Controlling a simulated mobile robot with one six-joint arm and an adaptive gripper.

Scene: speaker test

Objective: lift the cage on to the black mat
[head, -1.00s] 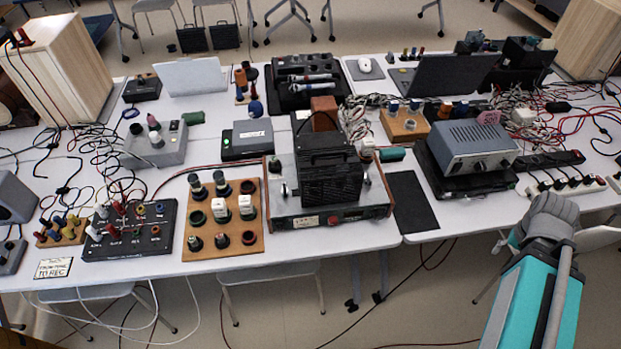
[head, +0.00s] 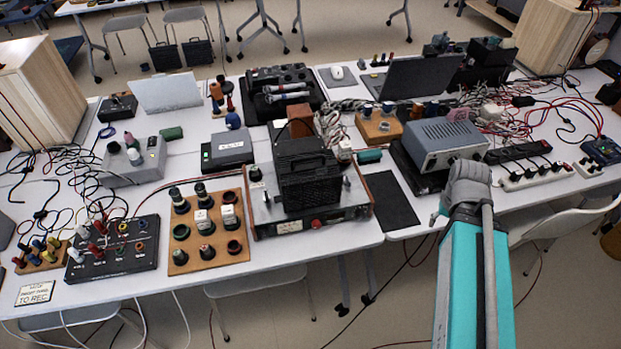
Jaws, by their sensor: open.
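The cage appears to be the black slatted box with a top handle (head: 308,178). It stands upright on a silver device with wooden side panels (head: 267,222) at the front of the table. The black mat (head: 388,203) lies flat and bare just right of that device, near the table's front edge. My teal arm (head: 462,285) reaches up from the bottom right. Its grey end part (head: 468,188) is right of the mat, apart from the cage in the picture. No gripper fingers can be made out there.
A grey-blue metal unit (head: 440,143) stands on a black base behind and right of the mat. A wooden board with sockets (head: 208,255) is left of the silver device. Cables and a power strip (head: 540,177) lie at the right. A closed black laptop-like block stands nowhere near the mat's bare surface.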

